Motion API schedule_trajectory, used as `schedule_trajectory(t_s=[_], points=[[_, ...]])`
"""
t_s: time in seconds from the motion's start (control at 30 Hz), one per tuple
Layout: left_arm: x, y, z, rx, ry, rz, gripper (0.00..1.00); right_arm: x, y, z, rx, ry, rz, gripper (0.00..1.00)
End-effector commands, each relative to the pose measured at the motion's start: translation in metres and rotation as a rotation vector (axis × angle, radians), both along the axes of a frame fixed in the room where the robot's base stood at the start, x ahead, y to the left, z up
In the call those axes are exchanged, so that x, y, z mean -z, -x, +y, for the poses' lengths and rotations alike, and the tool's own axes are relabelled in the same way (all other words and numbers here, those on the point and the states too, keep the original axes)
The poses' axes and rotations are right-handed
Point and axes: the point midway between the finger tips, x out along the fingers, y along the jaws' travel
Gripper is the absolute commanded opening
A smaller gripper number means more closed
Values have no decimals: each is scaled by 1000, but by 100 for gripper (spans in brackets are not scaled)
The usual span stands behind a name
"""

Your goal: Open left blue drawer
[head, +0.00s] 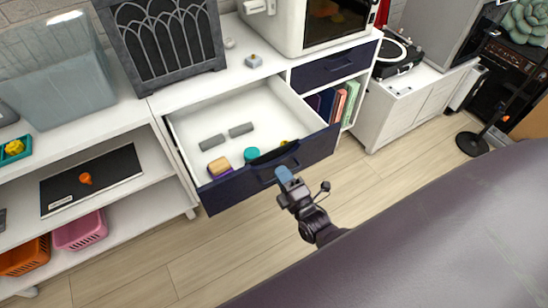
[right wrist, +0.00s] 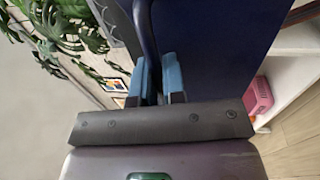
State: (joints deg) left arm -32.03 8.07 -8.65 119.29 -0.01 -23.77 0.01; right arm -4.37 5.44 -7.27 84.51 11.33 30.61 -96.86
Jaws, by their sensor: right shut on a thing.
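The left blue drawer (head: 228,187) is pulled well out of the white cabinet in the head view. Its dark blue front faces my arm, and its white inside shows. My right gripper (head: 284,175) is at the drawer handle (head: 274,166), with its blue fingertips shut on it. In the right wrist view the two blue fingers (right wrist: 158,78) close around the dark handle bar (right wrist: 146,35) in front of the blue drawer front (right wrist: 222,45). My left gripper is not in view.
Inside the drawer lie two grey blocks (head: 241,129), a teal round thing (head: 252,154) and a yellow-tan block (head: 218,166). A second blue drawer (head: 333,66) to the right is shut. Wood floor (head: 200,265) is free in front. A large dark surface fills the lower right.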

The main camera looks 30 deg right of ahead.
Motion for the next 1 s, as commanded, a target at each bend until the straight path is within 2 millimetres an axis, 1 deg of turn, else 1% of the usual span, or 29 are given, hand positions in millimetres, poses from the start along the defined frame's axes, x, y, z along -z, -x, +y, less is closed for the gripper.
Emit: schedule_trajectory(t_s=[0.03, 0.1, 0.3, 0.43, 0.73, 0.77, 0.9, 1.0], points=[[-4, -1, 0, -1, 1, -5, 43, -3, 7, 0, 0, -1, -3, 0], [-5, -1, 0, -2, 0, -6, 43, -2, 16, 0, 0, -1, -2, 0], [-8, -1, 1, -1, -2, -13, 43, -1, 30, 0, 0, -2, -2, 0], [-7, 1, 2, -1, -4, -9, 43, 0, 33, 0, 0, -2, -2, 0], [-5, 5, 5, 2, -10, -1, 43, 0, 34, 0, 0, -1, -1, 0], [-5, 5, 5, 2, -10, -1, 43, 0, 34, 0, 0, -1, -1, 12], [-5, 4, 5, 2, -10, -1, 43, 0, 34, -1, 0, -1, -1, 34], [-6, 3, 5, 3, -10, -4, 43, 0, 34, -1, 0, -1, -1, 34]])
